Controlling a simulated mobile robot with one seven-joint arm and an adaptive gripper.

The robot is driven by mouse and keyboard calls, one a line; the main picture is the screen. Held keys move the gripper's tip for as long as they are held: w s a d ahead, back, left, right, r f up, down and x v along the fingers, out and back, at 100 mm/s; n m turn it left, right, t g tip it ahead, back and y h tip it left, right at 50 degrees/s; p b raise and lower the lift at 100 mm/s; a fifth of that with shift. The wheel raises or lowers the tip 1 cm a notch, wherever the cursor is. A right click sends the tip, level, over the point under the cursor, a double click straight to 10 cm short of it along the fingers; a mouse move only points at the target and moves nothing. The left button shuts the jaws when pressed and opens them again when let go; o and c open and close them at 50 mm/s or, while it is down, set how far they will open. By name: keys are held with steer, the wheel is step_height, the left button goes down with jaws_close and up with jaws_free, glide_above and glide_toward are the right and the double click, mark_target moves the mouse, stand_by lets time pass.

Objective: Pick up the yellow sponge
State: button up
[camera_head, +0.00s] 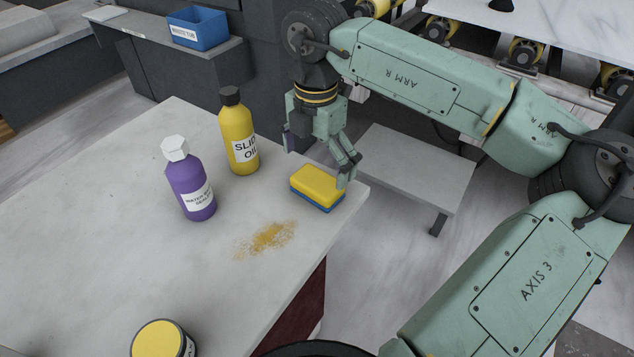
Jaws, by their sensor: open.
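The yellow sponge (316,184) with a blue underside lies flat on the pale stone slab (100,220), close to its right edge. My gripper (318,160) is open and points down just above and behind the sponge. Its right finger reaches down in front of the sponge's right end, and its left finger is further back on the left. I cannot tell whether the right finger touches the sponge. Nothing is seen between the fingers.
A yellow slide oil bottle (240,135) and a purple bottle with a white cap (188,182) stand left of the sponge. A brownish powder patch (268,238) lies in front of it. A yellow-lidded tin (160,340) stands at the front. A blue tub (197,28) sits behind on another counter.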

mark_target(317, 179)
steer(key=shift+w+d+f+p, duration=0.1)
steer(key=shift+f+p, duration=0.15)
steer(key=shift+f, duration=0.65)
steer(key=shift+w+a+f+p, duration=0.1)
steer(key=shift+f+p, duration=0.1)
steer(key=shift+f, duration=0.75)
steer(key=shift+w+d+f+p, duration=0.1)
steer(key=shift+f+p, duration=0.15)
steer(key=shift+f, duration=0.65)
steer(key=shift+c, duration=0.4)
steer(key=c, duration=0.8)
